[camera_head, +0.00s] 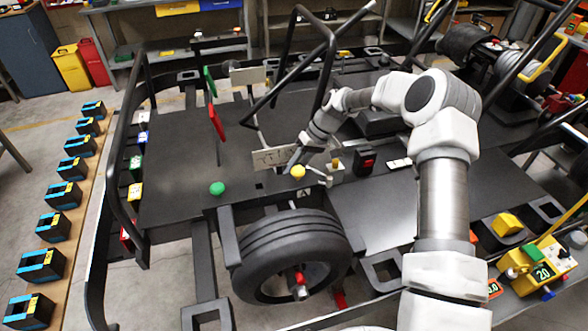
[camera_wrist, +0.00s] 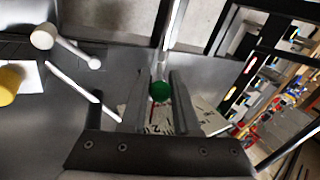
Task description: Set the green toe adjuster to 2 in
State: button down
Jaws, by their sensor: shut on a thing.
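My gripper (camera_head: 292,164) reaches down over the kart floor, beside a pale plate with dark markings (camera_head: 272,157). In the wrist view the fingers (camera_wrist: 160,92) are closed around the green adjuster (camera_wrist: 160,91), whose round green knob shows between them. The marked plate (camera_wrist: 152,130) lies below the fingers there. Its marks are partly covered, and I cannot read the setting. In the head view my gripper hides the held knob. A yellow knob (camera_head: 298,171) is close below the gripper.
A wheel (camera_head: 292,252) stands in front of the kart floor. A pale lever (camera_wrist: 65,45) and a yellow knob (camera_wrist: 8,84) are at the left in the wrist view. Black tubes (camera_head: 300,65) rise behind my gripper. The left floor panel (camera_head: 175,175) is mostly clear.

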jog(key=c, duration=0.7)
grip_release()
jog(key=shift+d, duration=0.1)
jog(key=b+v, duration=0.1)
jog(key=v, duration=1.6)
jog(key=shift+r, duration=0.2)
